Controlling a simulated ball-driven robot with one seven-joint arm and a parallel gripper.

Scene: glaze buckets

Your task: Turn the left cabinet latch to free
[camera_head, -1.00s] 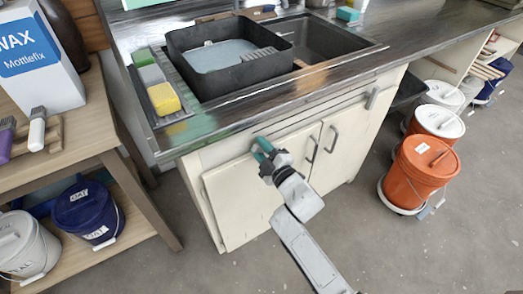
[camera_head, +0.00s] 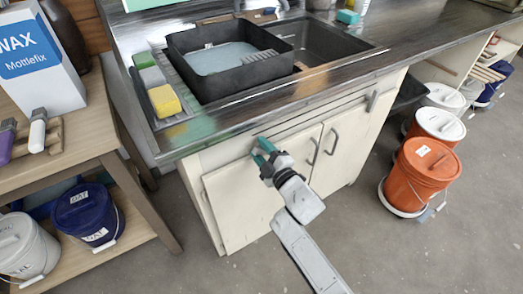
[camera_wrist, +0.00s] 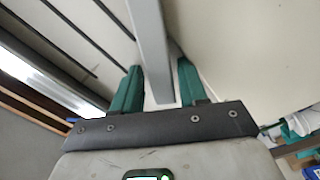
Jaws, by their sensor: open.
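My gripper (camera_head: 262,152) is at the front of the cream sink cabinet, at the upper edge of its left door (camera_head: 236,205). Its two green fingers are spread apart. In the wrist view a grey bar (camera_wrist: 150,50), apparently the left latch, runs down between the fingers (camera_wrist: 157,88). I cannot tell whether either finger touches it. In the head view my gripper hides the left latch. A similar grey latch (camera_head: 372,101) is visible at the upper right of the cabinet front, above the right door (camera_head: 345,155).
The counter edge (camera_head: 270,122) overhangs above. A wooden table (camera_head: 85,125) with a shelf of buckets is at left. An orange bucket (camera_head: 418,175) stands at right. The floor in front is clear.

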